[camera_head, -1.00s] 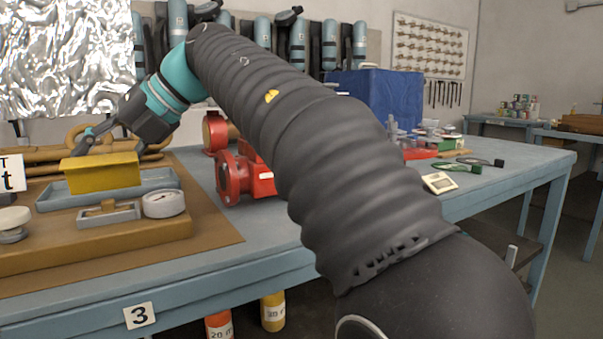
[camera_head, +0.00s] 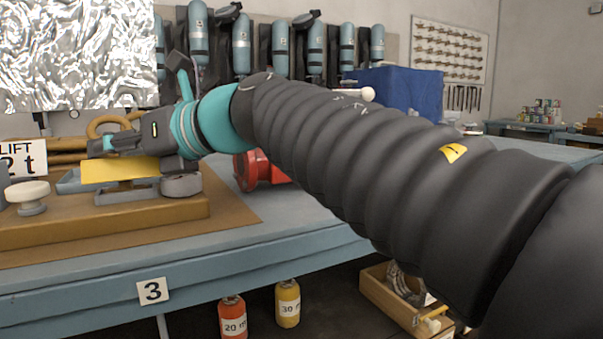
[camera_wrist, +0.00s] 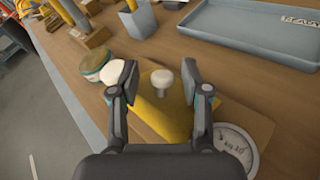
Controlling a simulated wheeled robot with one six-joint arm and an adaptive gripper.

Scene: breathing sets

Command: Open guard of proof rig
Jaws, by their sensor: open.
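The proof rig has a brown wooden base (camera_head: 60,232) on the bench, carrying a yellow guard (camera_head: 112,170) and a grey metal bracket (camera_head: 125,195). The yellow guard lies across the rig; its lid looks down. My gripper (camera_head: 97,147) is just above the guard, reaching in from the right. In the wrist view my gripper (camera_wrist: 160,76) is open, with a pale round knob (camera_wrist: 163,77) on a short stem seen between its fingers, apparently not gripped. The yellow guard (camera_wrist: 165,118) shows below it. A dial gauge (camera_wrist: 236,146) is at lower right. My wrist hides part of the rig.
A white-topped knob (camera_head: 30,192) stands at the rig's left. A red valve body (camera_head: 262,170) is behind my arm. A blue-grey tray (camera_wrist: 250,52) lies at upper right in the wrist view.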

